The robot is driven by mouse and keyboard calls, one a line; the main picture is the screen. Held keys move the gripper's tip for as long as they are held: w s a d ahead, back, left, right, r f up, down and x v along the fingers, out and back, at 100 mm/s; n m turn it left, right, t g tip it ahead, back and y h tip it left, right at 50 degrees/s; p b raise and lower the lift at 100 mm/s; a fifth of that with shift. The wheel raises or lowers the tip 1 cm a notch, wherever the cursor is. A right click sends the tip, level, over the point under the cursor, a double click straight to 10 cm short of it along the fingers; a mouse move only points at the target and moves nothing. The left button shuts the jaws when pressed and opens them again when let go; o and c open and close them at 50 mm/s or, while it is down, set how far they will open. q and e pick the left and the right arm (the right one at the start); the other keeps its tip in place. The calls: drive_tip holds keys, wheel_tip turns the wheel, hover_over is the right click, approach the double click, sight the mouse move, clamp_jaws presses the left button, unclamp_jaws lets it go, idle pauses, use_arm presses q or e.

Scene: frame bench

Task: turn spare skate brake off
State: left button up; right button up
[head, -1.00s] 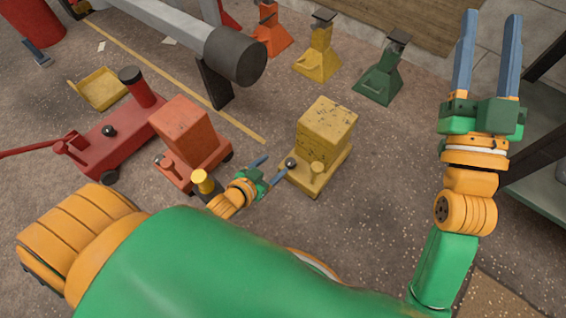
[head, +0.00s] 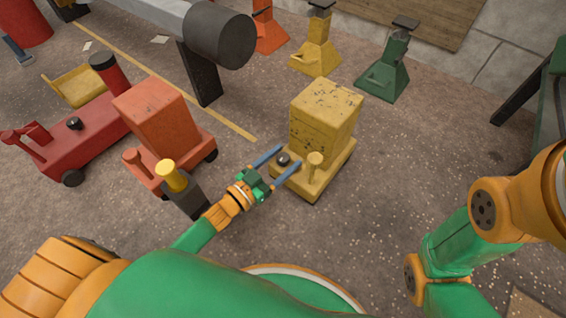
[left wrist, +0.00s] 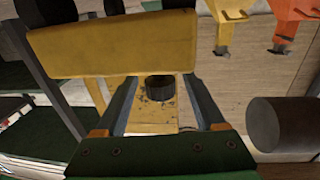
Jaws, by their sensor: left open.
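A yellow skate (head: 318,182) carries a worn yellow block (head: 322,115) and stands on the floor right of centre. A black knob (head: 283,159) and a short yellow post sit on its near end. My left gripper (head: 290,156) is open at that end, its blue fingers on either side of the black knob. In the left wrist view the knob (left wrist: 160,88) shows between the two fingers, with yellow surfaces around it. I cannot tell whether the fingers touch it. My right gripper is out of view; only its arm shows at the right.
An orange skate (head: 195,150) with an orange block and a dark post with a yellow cap (head: 170,175) stand left of my left gripper. A red pallet jack-like cart (head: 85,140) is farther left. Yellow and green stands (head: 385,80) are behind. Floor right of the yellow skate is clear.

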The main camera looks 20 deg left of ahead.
use_arm(q)
drive_tip(key=shift+w, duration=0.1)
clamp_jaws()
drive_tip(key=shift+m+g+h, duration=0.6)
drive_tip(key=shift+m+h, duration=0.2)
drive_tip(key=shift+h, duration=0.3)
unclamp_jaws()
drive_tip(key=shift+r, duration=0.15)
